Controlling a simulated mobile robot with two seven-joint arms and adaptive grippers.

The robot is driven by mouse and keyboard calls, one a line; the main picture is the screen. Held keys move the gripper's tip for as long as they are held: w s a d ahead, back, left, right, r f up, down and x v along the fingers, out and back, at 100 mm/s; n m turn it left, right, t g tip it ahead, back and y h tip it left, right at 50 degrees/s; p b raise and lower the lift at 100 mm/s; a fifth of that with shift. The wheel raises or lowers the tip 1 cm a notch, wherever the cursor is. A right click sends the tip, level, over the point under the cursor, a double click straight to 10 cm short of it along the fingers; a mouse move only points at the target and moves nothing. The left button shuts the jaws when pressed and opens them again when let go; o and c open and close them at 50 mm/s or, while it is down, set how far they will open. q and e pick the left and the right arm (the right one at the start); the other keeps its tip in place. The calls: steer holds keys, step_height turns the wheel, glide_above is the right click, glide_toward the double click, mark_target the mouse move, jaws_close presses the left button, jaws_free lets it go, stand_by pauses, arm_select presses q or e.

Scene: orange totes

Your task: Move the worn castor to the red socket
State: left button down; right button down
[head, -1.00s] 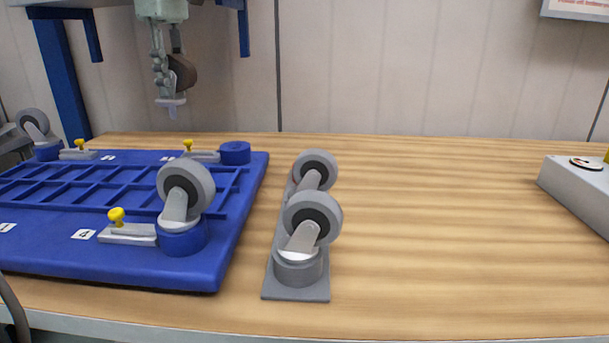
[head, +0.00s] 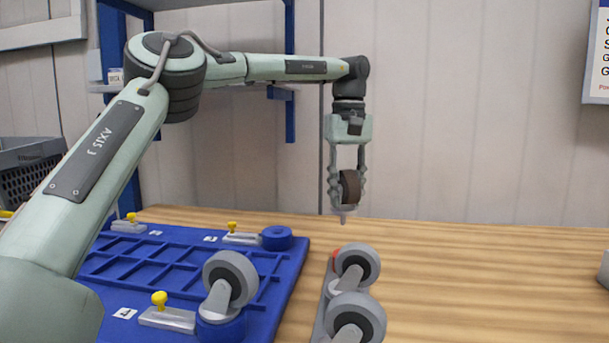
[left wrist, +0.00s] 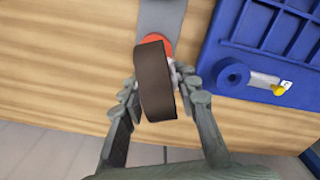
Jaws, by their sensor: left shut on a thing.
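My left gripper (head: 347,198) is shut on the worn castor (head: 350,188), which has a dark brown wheel. It hangs pointing down, with the castor's stem below the fingers, in the air beyond the grey wheels. In the left wrist view the brown wheel (left wrist: 154,80) sits between the fingers and partly covers the red socket (left wrist: 152,42). That socket is at the end of a grey strip (left wrist: 160,13). In the head view only a sliver of the red socket (head: 334,258) shows, behind a grey-wheeled castor (head: 357,264). My right gripper is not in view.
Another grey-wheeled castor (head: 356,318) stands nearer on the strip. A blue board (head: 293,268) lies to the left, with a grey-wheeled castor (head: 230,279), an empty blue socket (head: 277,238) and yellow-knobbed latches (head: 160,299).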

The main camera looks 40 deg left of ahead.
mark_target(352, 208)
arm_select(q)
steer(key=shift+w+d+f+m, duration=0.3)
steer(key=shift+d+f, duration=0.1)
steer(key=shift+d, duration=0.2)
steer(key=shift+f, duration=2.4)
steer(key=shift+f, duration=0.2)
steer(key=shift+f+b, duration=0.35)
steer(key=shift+f, duration=1.1)
steer(key=shift+f, duration=0.25)
steer(key=c, duration=1.1)
jaws_free()
steer(key=shift+o, duration=0.2)
steer(key=shift+f, duration=0.1)
step_height(352, 208, up, 12)
steer(key=shift+r, duration=0.1)
